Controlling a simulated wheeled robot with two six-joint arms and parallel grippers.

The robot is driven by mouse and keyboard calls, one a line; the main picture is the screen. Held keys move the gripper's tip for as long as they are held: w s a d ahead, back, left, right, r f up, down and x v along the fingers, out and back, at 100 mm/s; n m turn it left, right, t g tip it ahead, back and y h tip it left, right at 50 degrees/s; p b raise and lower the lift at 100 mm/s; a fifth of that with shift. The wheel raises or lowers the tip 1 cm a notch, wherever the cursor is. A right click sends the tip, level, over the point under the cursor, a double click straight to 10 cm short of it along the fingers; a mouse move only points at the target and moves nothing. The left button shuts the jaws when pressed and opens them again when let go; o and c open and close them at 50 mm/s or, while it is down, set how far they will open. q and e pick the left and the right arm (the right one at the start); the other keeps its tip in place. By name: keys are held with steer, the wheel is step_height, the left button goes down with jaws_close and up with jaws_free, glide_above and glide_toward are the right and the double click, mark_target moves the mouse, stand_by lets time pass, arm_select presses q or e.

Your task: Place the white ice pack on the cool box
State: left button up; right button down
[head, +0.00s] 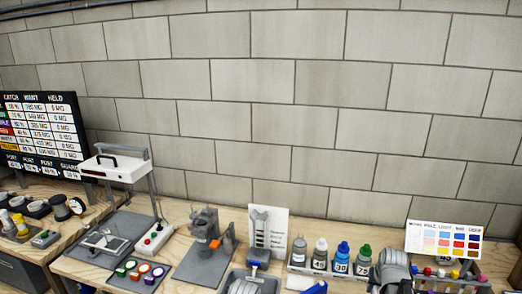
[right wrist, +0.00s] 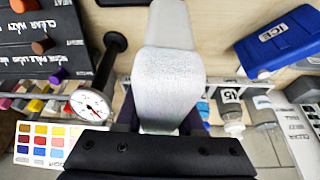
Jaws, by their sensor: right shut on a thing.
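A pale grey-white, rounded, grainy-looking thing (right wrist: 170,75) stands between the dark fingers of my right gripper (right wrist: 160,122) in the right wrist view. The gripper is shut on it; I take it to be the white ice pack, but its far end is cut off by the frame. In the head view this grey thing (head: 397,262) shows at the bottom right, with the gripper mostly below the frame. A blue box marked ICE (right wrist: 278,42), probably the cool box, lies at the right in the right wrist view, apart from the gripper. My left gripper is not in view.
A dial gauge (right wrist: 92,105) and a colour card (right wrist: 40,142) are close beside the right gripper. Several capped bottles (head: 342,258) stand in a row behind it in the head view. A grey vice-like device (head: 205,240) and a red-buttoned box (head: 155,238) are further left.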

steer(key=w+a+f+n, duration=0.1)
steer(key=w+a, duration=0.4)
steer(key=a, duration=0.4)
steer(key=shift+t, duration=0.3)
steer(key=f+b, duration=0.6)
steer(key=b, duration=0.1)
steer(key=f+b, duration=0.3)
steer(key=f, duration=0.1)
steer(key=shift+s+b, duration=0.25)
steer(key=shift+b, duration=0.15)
steer(key=shift+f, duration=0.15)
steer(key=c, duration=0.5)
jaws_free()
